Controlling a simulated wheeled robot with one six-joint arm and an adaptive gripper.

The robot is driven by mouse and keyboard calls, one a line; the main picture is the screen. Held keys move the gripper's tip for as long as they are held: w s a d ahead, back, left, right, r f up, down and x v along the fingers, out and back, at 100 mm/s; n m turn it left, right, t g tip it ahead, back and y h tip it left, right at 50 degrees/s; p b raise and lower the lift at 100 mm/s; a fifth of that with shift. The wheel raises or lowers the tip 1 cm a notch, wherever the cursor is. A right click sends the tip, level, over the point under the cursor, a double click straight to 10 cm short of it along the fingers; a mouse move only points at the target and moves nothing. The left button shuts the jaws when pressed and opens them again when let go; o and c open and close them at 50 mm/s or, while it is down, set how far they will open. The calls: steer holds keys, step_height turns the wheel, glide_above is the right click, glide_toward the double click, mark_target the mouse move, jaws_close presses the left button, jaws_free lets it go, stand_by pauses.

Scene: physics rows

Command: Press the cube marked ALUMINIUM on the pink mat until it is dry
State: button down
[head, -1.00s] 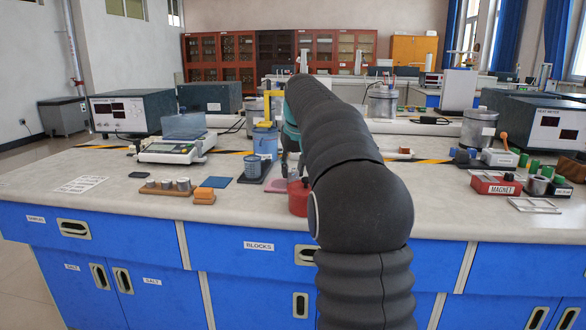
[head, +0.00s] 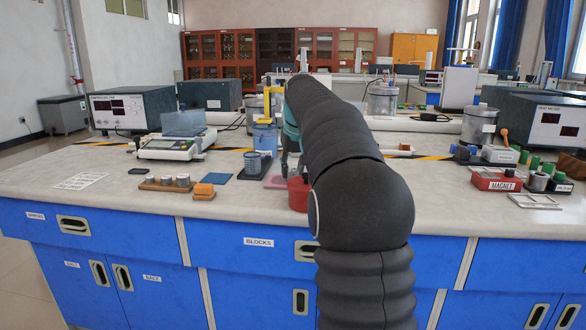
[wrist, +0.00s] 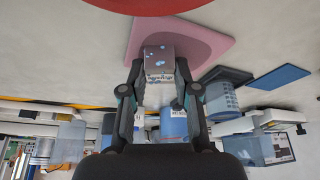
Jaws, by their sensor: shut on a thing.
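My gripper (wrist: 158,88) is shut on a grey metal cube (wrist: 160,58). Blue water drops show on the cube's face, and a pale label strip on its edge is too small to read. In the wrist view the cube appears over the pink mat (wrist: 205,42); I cannot tell whether it touches the mat. In the head view the pink mat (head: 275,183) lies on the bench to the left of my arm, which partly hides it. The cube is not clearly visible in the head view.
A red container (head: 298,195) stands close by the mat at the bench's front. A balance (head: 168,146) stands further left.

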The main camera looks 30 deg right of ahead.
stand_by(0.6)
steer(key=shift+w+a+r+p, duration=0.1)
steer(key=shift+a+r+p, duration=0.05)
steer(key=shift+r+p, duration=0.25)
steer(key=shift+w+a+r+p, duration=0.1)
steer(key=shift+r+p, duration=0.15)
steer(key=shift+p, duration=0.25)
steer(key=shift+f, duration=1)
stand_by(1.6)
steer(key=shift+s+r, duration=0.1)
steer(key=shift+r, duration=0.1)
steer(key=shift+s+d+r, duration=0.1)
steer(key=shift+d+r, duration=0.15)
steer(key=shift+r, duration=0.4)
steer(key=shift+r, duration=2.6)
